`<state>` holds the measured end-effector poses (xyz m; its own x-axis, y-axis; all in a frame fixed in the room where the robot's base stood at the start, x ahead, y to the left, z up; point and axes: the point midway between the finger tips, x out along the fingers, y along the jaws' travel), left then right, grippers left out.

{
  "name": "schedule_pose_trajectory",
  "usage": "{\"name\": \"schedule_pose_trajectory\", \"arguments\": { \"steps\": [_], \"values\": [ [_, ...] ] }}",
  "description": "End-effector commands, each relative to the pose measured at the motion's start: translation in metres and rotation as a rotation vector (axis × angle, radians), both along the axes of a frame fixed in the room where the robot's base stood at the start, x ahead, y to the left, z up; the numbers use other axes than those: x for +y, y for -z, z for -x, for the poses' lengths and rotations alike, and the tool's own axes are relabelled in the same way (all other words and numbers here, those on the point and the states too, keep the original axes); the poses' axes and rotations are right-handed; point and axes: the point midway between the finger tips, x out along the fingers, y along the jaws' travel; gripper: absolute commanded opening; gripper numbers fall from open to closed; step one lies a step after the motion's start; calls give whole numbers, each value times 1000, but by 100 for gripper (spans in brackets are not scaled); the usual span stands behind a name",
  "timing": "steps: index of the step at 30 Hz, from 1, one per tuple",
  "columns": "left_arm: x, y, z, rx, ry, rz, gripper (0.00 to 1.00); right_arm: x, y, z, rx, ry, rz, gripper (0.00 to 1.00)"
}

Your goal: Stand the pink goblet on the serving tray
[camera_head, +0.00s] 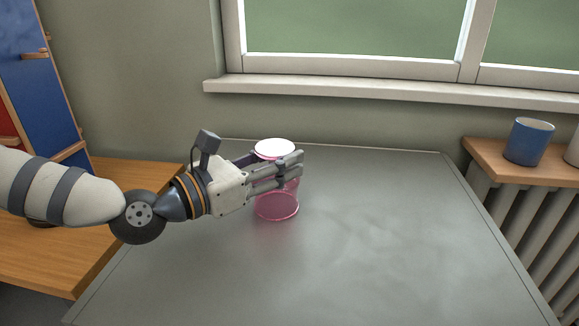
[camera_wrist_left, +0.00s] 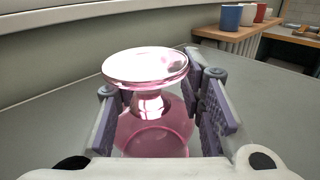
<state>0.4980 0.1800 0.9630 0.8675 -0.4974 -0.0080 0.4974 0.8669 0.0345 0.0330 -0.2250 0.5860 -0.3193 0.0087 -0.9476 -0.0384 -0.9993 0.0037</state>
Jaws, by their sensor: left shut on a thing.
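The pink goblet (camera_head: 276,206) is see-through and upside down, with its round foot on top and its wider bowl mouth down. It is at the back middle of the grey table. My left gripper (camera_head: 291,170) comes in from the left and is shut on the goblet, with fingers on either side below the foot. In the left wrist view the goblet (camera_wrist_left: 146,66) sits between the purple finger pads of the gripper (camera_wrist_left: 160,108). I cannot tell whether its rim touches the table. No serving tray can be made out. My right gripper is out of view.
The grey table (camera_head: 390,230) is bare to the right and front. A wooden shelf (camera_head: 485,160) over a radiator at the right holds a blue cup (camera_head: 529,141). A wooden surface (camera_head: 50,262) lies at the left. A wall and window sill (camera_head: 330,88) stand behind.

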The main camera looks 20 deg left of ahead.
Motion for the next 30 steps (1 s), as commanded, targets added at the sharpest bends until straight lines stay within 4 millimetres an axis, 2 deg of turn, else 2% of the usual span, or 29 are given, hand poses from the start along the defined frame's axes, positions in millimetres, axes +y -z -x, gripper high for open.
{"name": "schedule_pose_trajectory", "arguments": {
  "steps": [6, 10, 11, 13, 21, 24, 30],
  "values": [
    [0, -3, 1, -2, 1, -1, 0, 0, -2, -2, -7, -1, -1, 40],
    [0, 2, 1, 1, 1, -1, 0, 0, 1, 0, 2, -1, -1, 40],
    [0, 2, 1, 2, 2, -1, 40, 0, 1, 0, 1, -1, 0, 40],
    [0, 1, 1, 0, 2, -1, 56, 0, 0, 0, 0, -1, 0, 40],
    [0, 0, 1, -1, 2, -2, 56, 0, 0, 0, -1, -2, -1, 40],
    [0, -7, 2, -6, 1, -2, 56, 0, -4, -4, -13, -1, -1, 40],
    [17, -9, 30, -9, -3, 5, 56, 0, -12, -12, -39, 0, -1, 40]
  ]
}}
